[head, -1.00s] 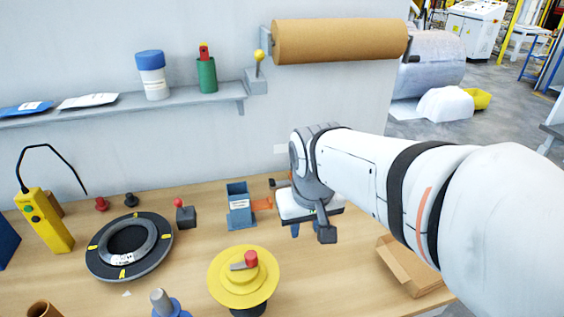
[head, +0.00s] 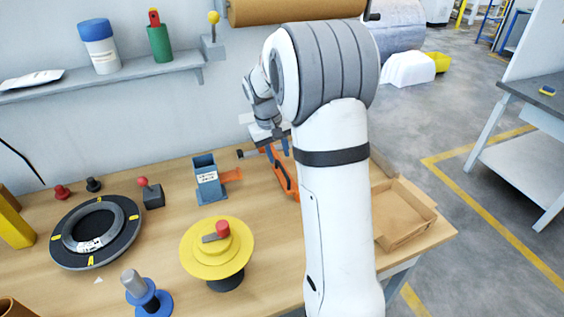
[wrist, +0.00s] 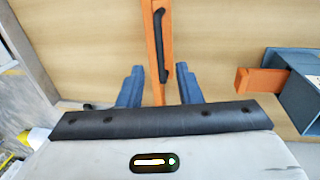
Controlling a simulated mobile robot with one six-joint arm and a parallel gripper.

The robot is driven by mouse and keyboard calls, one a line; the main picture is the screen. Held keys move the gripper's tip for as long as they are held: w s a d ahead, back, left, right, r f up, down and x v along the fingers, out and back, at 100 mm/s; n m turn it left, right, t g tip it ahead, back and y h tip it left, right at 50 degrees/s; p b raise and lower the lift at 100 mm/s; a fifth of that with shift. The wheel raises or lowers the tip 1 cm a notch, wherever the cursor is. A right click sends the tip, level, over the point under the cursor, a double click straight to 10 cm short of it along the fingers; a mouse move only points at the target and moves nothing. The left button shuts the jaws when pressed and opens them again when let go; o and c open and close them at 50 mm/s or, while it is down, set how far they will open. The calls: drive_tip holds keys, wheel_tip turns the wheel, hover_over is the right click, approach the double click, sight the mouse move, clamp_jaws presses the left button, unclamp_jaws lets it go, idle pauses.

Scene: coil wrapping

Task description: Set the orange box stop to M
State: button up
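An orange bar-like piece with a black handle (wrist: 160,45) shows between my fingers in the wrist view. In the head view an orange piece (head: 283,176) stands on the table, partly hidden by my arm. My gripper (wrist: 160,80) has its two blue fingers apart, one on each side of the orange bar; I cannot tell whether they touch it. In the head view my gripper (head: 276,147) is over the orange piece. An M mark or a scale cannot be read.
A grey-blue box (head: 208,182) with an orange tongue (head: 232,175) stands left of my gripper. A yellow turntable (head: 216,255), a black ring (head: 65,238) and a blue-based post (head: 150,303) are on the table. A cardboard tray (head: 405,222) lies at the right.

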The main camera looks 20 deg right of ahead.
sight(281, 169)
drive_tip(key=shift+d+f, duration=0.25)
drive_tip(key=shift+f, duration=0.95)
drive_tip(key=shift+d+f, duration=0.25)
drive_tip(key=shift+f, duration=0.9)
drive_tip(key=shift+c, duration=0.2)
clamp_jaws()
